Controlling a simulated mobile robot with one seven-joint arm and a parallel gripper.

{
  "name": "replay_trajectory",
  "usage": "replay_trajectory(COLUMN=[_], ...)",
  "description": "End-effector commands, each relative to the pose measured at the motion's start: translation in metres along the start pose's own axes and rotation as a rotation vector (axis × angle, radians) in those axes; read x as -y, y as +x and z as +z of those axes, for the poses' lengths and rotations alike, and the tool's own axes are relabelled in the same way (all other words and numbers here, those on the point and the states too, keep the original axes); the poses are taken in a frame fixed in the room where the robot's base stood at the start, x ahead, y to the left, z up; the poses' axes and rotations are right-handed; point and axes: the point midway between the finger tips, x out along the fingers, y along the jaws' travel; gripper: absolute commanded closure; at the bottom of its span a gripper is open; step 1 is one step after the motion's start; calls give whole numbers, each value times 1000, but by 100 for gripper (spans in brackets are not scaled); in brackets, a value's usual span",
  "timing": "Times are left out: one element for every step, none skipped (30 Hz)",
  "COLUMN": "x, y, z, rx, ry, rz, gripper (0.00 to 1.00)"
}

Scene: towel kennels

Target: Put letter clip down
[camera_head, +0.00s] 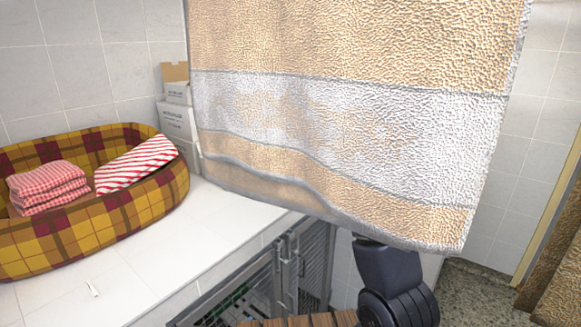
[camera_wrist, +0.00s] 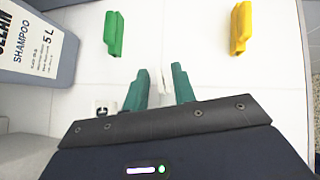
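In the wrist view my gripper (camera_wrist: 160,85) has two teal fingers that stand apart. A slim white piece (camera_wrist: 164,80), possibly a clip, shows between the fingertips, with a gap visible to the fingers. A small white tag with a black letter C (camera_wrist: 102,108) shows just left of the left finger, partly hidden by my gripper. I cannot tell whether the tag and the white piece belong together. A green clip (camera_wrist: 113,34) and a yellow clip (camera_wrist: 240,28) lie on the white surface beyond. My gripper is hidden in the head view.
A hanging beige and white towel (camera_head: 340,110) blocks much of the head view. A plaid pet bed (camera_head: 90,222) with folded cloths stands on the tiled counter (camera_head: 150,265), with boxes (camera_head: 178,120) behind. A shampoo jug (camera_wrist: 40,55) stands left in the wrist view.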

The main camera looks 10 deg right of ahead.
Motion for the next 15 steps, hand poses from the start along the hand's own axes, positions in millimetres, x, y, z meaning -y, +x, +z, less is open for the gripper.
replay_trajectory(x=[0, 1, 2, 3, 4, 3, 3, 3, 3, 3, 3, 3, 3, 3, 4], y=[-10, -15, -23, -28, -34, -41, -46, -52, -58, -62, -66, -71, -74, -76, -79], z=[2, 2, 2, 2, 2, 2, 2, 2, 2, 2, 2, 2, 1, 1, 1], rx=[2, 2, 3, 3, 2, 2, 2, 2, 2, 2, 2, 2, 2, 1, 1], ry=[1, 1, 1, 1, 0, 0, 1, 1, 0, 0, 0, 1, 1, 1, 1], rz=[3, 2, 2, 2, 2, 3, 3, 2, 2, 2, 2, 2, 2, 1, 0], gripper=[74, 74, 74, 74, 74, 74, 74, 74, 74, 74, 74, 74, 74, 74, 74])
